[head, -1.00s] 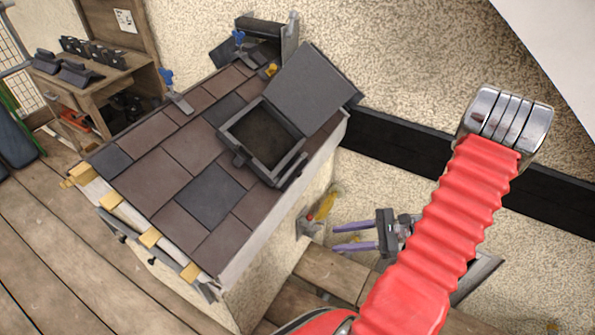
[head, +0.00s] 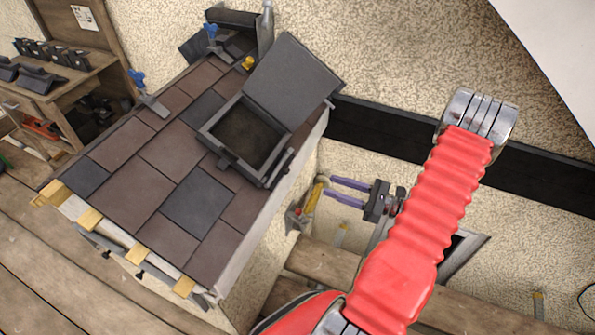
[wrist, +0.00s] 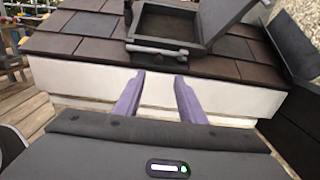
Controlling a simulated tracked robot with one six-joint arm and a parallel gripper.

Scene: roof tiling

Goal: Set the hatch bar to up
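The roof hatch (head: 213,131) stands with its lid (head: 290,80) raised; the hatch also shows at the top of the wrist view (wrist: 137,22). The hatch bar (head: 280,168) is a thin grey rod along the hatch frame's near side. In the wrist view the bar (wrist: 158,49) lies roughly level across the frame front. My gripper (head: 326,186) is open and empty, its two purple fingers apart, beside the roof's side edge. In the wrist view the gripper (wrist: 160,76) points at the roof edge, with the bar beyond and above the fingertips, not touched.
Slate tiles (head: 145,168) surround the hatch. A yellow-handled fitting with a red knob (head: 296,213) is close below my fingers. A dark band (head: 375,130) runs along the wall. A wooden bench (head: 70,90) holds dark tiles.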

